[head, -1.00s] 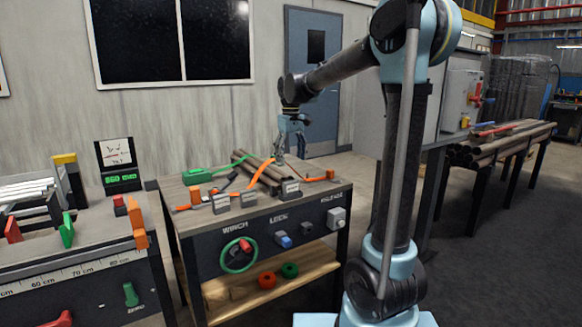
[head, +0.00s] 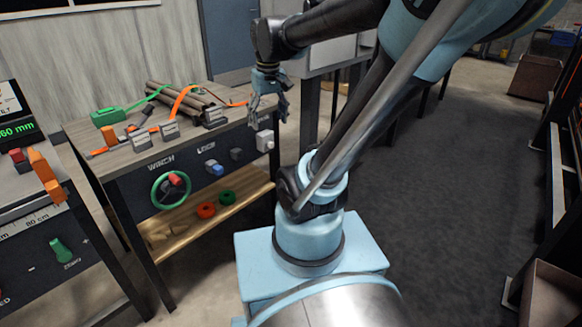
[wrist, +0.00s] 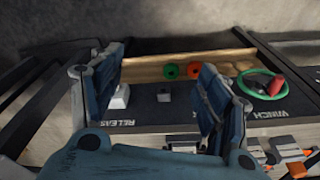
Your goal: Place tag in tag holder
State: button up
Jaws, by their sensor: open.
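I cannot pick out a tag or a tag holder with certainty. Several small grey blocks with pale label faces stand along the bench's front edge; one (head: 213,116) is at the right in the head view, and another (head: 169,130) is to its left. A grey block also shows low in the wrist view (wrist: 182,143). My gripper (head: 268,116) hangs beside the bench's right front corner, apart from the blocks. In the wrist view my gripper (wrist: 158,72) is open, with nothing between its fingers.
The workbench (head: 92,132) carries pipes (head: 185,93), an orange strap (head: 180,98) and a green box (head: 107,117). Its front panel has a green winch wheel (head: 171,190), a blue lock knob (head: 215,168) and a white release switch (head: 264,141). Open floor (head: 440,170) lies to the right.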

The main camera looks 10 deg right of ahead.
jog(key=s+d+f+m, duration=0.2)
jog(key=s+d+f, duration=0.2)
jog(key=s+f, duration=0.7)
jog(key=shift+s+d+f+m+t, duration=0.25)
jog(key=shift+d+f+m+t, duration=0.05)
jog(key=shift+f+t, duration=0.15)
dwell(0.5)
